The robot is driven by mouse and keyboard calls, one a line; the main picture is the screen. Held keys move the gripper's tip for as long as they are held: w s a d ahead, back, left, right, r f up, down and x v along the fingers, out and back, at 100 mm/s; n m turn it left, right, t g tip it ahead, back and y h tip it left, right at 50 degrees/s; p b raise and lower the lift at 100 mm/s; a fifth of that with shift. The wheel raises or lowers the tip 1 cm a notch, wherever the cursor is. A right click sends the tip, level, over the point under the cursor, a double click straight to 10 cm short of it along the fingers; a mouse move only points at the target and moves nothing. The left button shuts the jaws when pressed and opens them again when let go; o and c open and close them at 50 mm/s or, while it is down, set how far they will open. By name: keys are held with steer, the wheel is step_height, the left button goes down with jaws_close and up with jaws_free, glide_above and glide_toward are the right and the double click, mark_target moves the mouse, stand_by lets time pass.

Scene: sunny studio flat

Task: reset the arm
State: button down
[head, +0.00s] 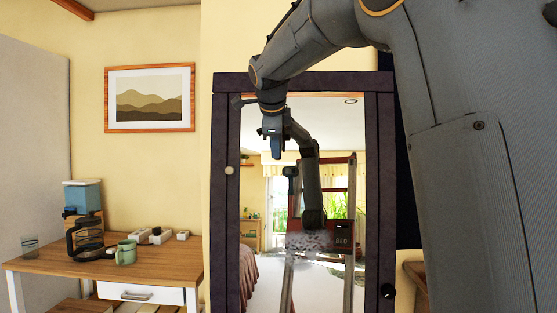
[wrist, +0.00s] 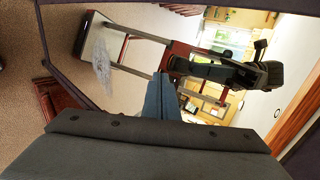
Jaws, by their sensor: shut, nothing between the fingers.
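My arm reaches in from the upper right of the head view and bends down in front of a dark-framed mirror (head: 226,130). My gripper (head: 275,152) hangs at its end with the fingers pointing down, shut and empty. It is in front of the mirror's upper left part. In the wrist view my gripper (wrist: 164,82) shows as two blue-grey fingers pressed together, with nothing between them. The mirror glass (wrist: 120,30) fills much of that view and reflects my own arm and body.
A wooden table (head: 170,262) at the left carries a coffee maker (head: 84,235), a green mug (head: 126,252), a glass (head: 29,245) and small white items (head: 157,236). A framed picture (head: 150,97) hangs above. The mirror stands close to my arm.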

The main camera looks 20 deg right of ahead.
steer(key=b+v, duration=0.2)
steer(key=v, duration=0.7)
steer(key=s+a+f+n+g+y, duration=0.15)
steer(key=f+n, duration=0.45)
steer(key=f, duration=0.9)
steer(key=s+a+f+n+g+y, duration=0.1)
steer(key=s+a+f+n+g, duration=0.3)
steer(key=f, duration=1)
steer(key=s+f+n+g+y, duration=0.1)
steer(key=s+f+n+g, duration=0.1)
steer(key=s+f+n, duration=1)
steer(key=s+f, duration=1)
steer(key=f, duration=0.3)
steer(key=shift+s+a+f+n, duration=0.2)
steer(key=shift+f+n, duration=0.1)
steer(key=shift+n, duration=0.1)
